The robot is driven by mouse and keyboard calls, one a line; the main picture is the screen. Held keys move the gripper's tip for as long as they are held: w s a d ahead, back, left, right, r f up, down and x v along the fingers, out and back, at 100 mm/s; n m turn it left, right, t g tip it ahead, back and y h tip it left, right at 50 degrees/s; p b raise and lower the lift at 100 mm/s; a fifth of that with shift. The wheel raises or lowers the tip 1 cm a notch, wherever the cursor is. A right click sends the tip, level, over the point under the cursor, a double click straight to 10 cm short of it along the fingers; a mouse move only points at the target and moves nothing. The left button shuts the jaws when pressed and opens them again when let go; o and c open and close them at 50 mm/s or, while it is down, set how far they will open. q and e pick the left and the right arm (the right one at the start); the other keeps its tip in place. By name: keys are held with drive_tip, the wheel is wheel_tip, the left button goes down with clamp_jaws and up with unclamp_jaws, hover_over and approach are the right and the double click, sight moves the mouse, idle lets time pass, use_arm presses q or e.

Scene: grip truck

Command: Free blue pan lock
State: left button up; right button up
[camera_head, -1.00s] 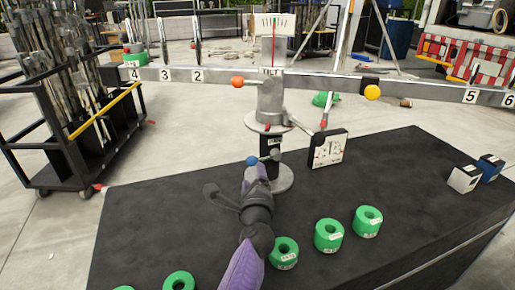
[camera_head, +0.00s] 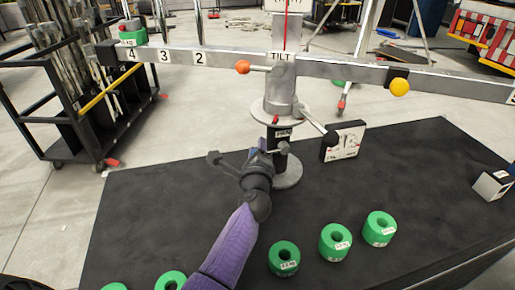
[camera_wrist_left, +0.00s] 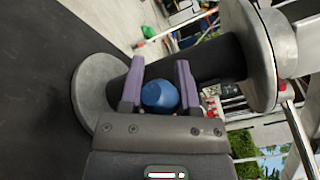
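A grey post stands on a round base (camera_head: 289,174) on the black table. It carries a long grey beam (camera_head: 225,60) marked with numbers and "TILT". A blue knob (camera_wrist_left: 160,96), low on the post, shows in the left wrist view between the two purple fingers of my left gripper (camera_wrist_left: 160,82). The fingers lie close on both its sides with no clear gap, so the gripper looks shut on it. In the head view my left gripper (camera_head: 258,154) reaches the post's lower part and hides the knob. My right gripper is not in view.
Green ring weights (camera_head: 335,242) stand along the table's near side. A white dial box (camera_head: 343,141) is right of the post, and a small box (camera_head: 492,185) is at the right edge. Orange (camera_head: 243,67) and yellow (camera_head: 399,87) knobs sit at the beam. A cart (camera_head: 85,110) stands left.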

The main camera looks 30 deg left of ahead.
use_arm(q)
clamp_jaws()
idle(0.9)
drive_tip(key=shift+f, duration=0.2)
drive_tip(key=f+n+b, duration=0.2)
drive_tip(key=b, duration=0.3)
drive_tip(key=shift+d+t, duration=0.1)
drive_tip(key=shift+t, duration=0.2)
drive_tip(key=shift+r+n, duration=0.2)
drive_tip(key=shift+n, duration=0.2)
drive_tip(key=shift+r, duration=0.2)
